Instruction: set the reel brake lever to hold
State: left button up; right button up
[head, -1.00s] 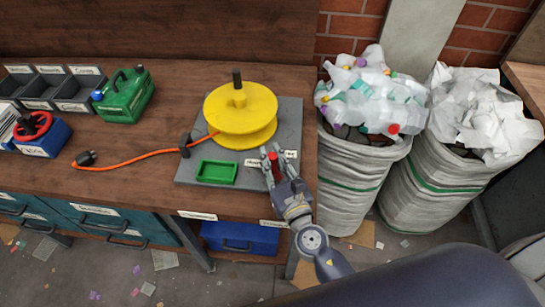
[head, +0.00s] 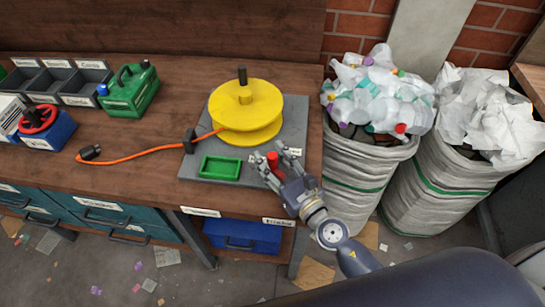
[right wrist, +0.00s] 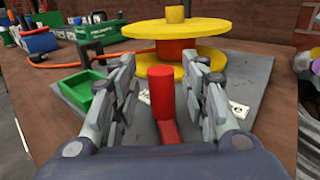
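The red brake lever (head: 272,160) stands at the front right of the grey reel plate (head: 293,115). In the right wrist view its upright red knob (right wrist: 161,92) sits on a red arm that points toward the camera. My right gripper (head: 277,164) is open, with one finger on each side of the knob. The right wrist view shows gaps between the knob and both fingers (right wrist: 162,100). A small white label (right wrist: 238,108) shows beside the right finger; its text is too small to read. The yellow reel (head: 246,112) stands behind the lever. My left gripper is not in view.
A green tray (head: 220,167) lies on the plate left of the lever. An orange cable (head: 150,152) runs left to a black plug. A green can (head: 130,92) and a blue box (head: 47,132) stand further left. Filled sacks (head: 350,180) stand beyond the bench's right edge.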

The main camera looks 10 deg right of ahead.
jog(key=v, duration=1.2)
jog(key=shift+w+d, duration=0.1)
dwell(0.4)
